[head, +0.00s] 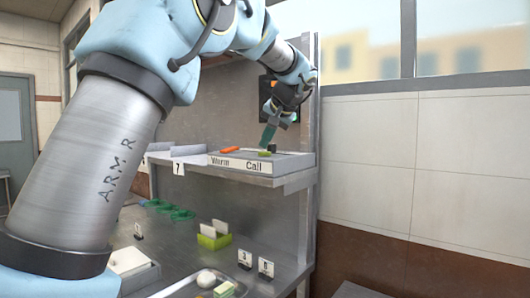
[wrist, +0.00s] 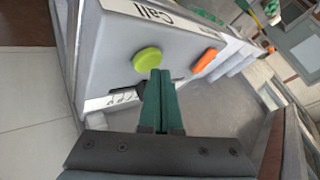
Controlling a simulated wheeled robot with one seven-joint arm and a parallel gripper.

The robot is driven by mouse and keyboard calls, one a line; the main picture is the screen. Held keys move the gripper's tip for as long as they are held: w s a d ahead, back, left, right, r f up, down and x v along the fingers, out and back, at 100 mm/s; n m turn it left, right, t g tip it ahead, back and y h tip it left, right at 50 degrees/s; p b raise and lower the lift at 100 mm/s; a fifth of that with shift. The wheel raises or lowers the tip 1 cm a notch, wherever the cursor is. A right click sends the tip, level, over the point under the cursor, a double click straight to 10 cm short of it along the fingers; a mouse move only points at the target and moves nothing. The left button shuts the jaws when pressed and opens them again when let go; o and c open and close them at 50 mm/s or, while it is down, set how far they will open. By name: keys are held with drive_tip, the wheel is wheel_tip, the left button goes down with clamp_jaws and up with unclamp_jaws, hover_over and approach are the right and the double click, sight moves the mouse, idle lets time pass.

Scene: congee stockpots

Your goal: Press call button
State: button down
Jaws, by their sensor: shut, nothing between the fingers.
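The call button is a round yellow-green button (head: 264,153) on a grey panel whose front edge reads "Call" below it. It also shows in the wrist view (wrist: 147,58), just beyond my fingertips. My gripper (head: 268,135) is shut and empty, its green fingers pressed together and pointing down above the panel. In the wrist view the fingertips (wrist: 160,75) overlap the lower right edge of the button in the picture. I cannot tell whether they touch it. An orange button (head: 229,149) labelled "Warm" sits to the left.
The button panel (head: 290,158) stands on a metal shelf (head: 290,180) beside a post and a tiled wall. A small dark object (head: 271,147) is close behind the button. A counter below holds a green box (head: 214,240), number cards and green rings.

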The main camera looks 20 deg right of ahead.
drive_tip(key=shift+r+p, duration=2.25)
drive_tip(key=shift+r, duration=0.75)
drive_tip(key=a+f+n+g, duration=0.2)
drive_tip(key=a+f+g, duration=0.3)
drive_tip(key=a+f, duration=1.5)
drive_tip(key=s+a+f+n+g, duration=0.1)
drive_tip(key=s+a+f+n, duration=0.1)
drive_tip(key=s+a+f, duration=0.4)
drive_tip(key=s+a+f+n+g, duration=0.1)
drive_tip(key=s+a+f+n, duration=0.2)
drive_tip(key=s+a, duration=0.9)
wheel_tip(320, 180, down, 3)
drive_tip(key=shift+s+a+f+g+h, duration=0.1)
drive_tip(key=shift+s+a+g+h, duration=0.2)
drive_tip(key=shift+a, duration=0.15)
